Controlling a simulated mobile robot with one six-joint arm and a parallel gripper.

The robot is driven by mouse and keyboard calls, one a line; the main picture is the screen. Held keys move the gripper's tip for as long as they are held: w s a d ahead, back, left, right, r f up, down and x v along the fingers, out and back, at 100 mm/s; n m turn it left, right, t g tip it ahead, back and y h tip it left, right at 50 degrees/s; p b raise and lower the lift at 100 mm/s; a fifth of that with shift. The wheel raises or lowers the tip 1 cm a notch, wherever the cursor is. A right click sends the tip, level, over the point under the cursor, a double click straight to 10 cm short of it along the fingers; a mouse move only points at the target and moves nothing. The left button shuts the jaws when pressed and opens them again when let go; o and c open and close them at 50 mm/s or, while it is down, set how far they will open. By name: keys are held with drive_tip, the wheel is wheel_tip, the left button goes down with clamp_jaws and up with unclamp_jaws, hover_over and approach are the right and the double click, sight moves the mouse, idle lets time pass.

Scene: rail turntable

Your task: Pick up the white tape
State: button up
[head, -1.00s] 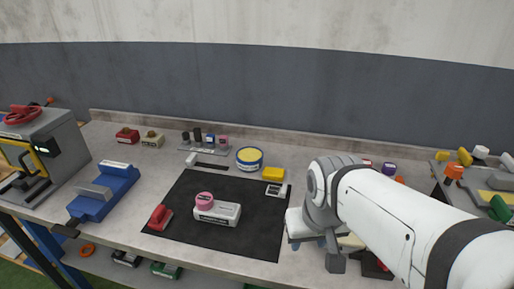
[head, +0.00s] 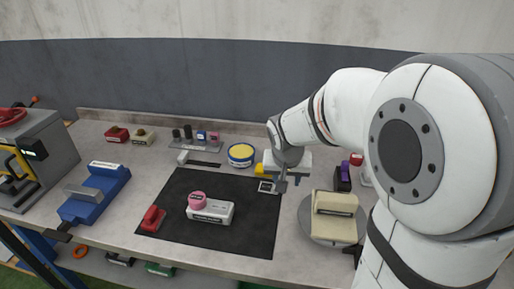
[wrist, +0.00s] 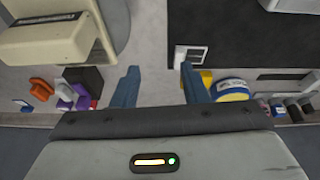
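My gripper (head: 280,184) hangs over the bench by the right edge of the black mat. In the wrist view its two fingers (wrist: 160,68) are apart with only bare bench between them. I cannot pick out the white tape for certain. A small white item (head: 365,180) shows at the right beside a purple one, partly hidden by my arm. A pink roll (head: 197,200) lies on a white box (head: 212,213) on the mat. A small white-framed piece (head: 265,187) sits at the mat's right corner, beside the gripper; it also shows in the wrist view (wrist: 191,55).
A cream device (head: 335,203) stands on a round grey plate (head: 310,232) right of the mat (head: 180,240). A yellow-topped blue tin (head: 241,153) and a yellow block (head: 261,169) are behind the gripper. A red stapler-like item (head: 151,218) and a blue tool (head: 95,195) lie left.

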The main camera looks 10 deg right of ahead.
drive_tip(key=m, duration=0.1)
approach(269, 186)
drive_tip(key=d+r, duration=0.1)
drive_tip(key=d, duration=0.1)
drive_tip(key=x, duration=0.2)
drive_tip(key=p+x, duration=0.1)
drive_tip(key=x, duration=0.2)
drive_tip(key=d+x, duration=0.1)
drive_tip(key=x, duration=0.1)
drive_tip(key=shift+w+f+p, duration=0.1)
drive_tip(key=shift+f+p, duration=0.15)
drive_tip(key=shift+p, duration=0.1)
clamp_jaws()
